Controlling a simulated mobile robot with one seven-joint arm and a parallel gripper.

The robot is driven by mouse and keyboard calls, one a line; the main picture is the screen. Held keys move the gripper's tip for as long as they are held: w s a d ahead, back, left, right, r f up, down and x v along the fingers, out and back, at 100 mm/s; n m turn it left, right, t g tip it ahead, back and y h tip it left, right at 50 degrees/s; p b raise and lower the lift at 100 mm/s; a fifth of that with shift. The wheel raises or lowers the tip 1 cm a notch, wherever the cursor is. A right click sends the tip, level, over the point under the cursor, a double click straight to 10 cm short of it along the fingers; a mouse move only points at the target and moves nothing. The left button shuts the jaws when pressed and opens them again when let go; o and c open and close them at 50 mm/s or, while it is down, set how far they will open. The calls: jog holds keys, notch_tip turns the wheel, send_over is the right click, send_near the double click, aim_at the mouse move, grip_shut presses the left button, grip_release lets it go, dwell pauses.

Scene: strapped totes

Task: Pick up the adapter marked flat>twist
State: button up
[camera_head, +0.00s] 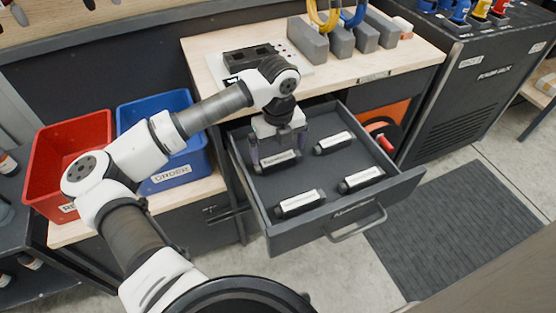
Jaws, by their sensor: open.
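An open drawer (292,233) holds several black adapters with white labels, whose print is too small to read. One adapter (272,162) lies at the back left, one (334,142) at the back right, one (361,179) at the front right and one (299,203) at the front left. My gripper (277,154) reaches down into the drawer at the back-left adapter. Its fingers are open, one near each end of that adapter. Whether they touch it I cannot tell. I cannot tell which adapter is marked flat>twist.
A red bin (67,165) and a blue bin (165,181) labelled ORDER stand left of the drawer. The wooden worktop (420,52) above carries a black device (249,58) and grey blocks (307,41). The drawer's middle is clear.

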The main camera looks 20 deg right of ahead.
aim_at(278, 158)
notch_tip(278, 158, down, 4)
jog(key=shift+f+p, duration=0.15)
jog(key=shift+p, duration=0.4)
jog(key=shift+c, duration=0.3)
jog(key=c, duration=0.7)
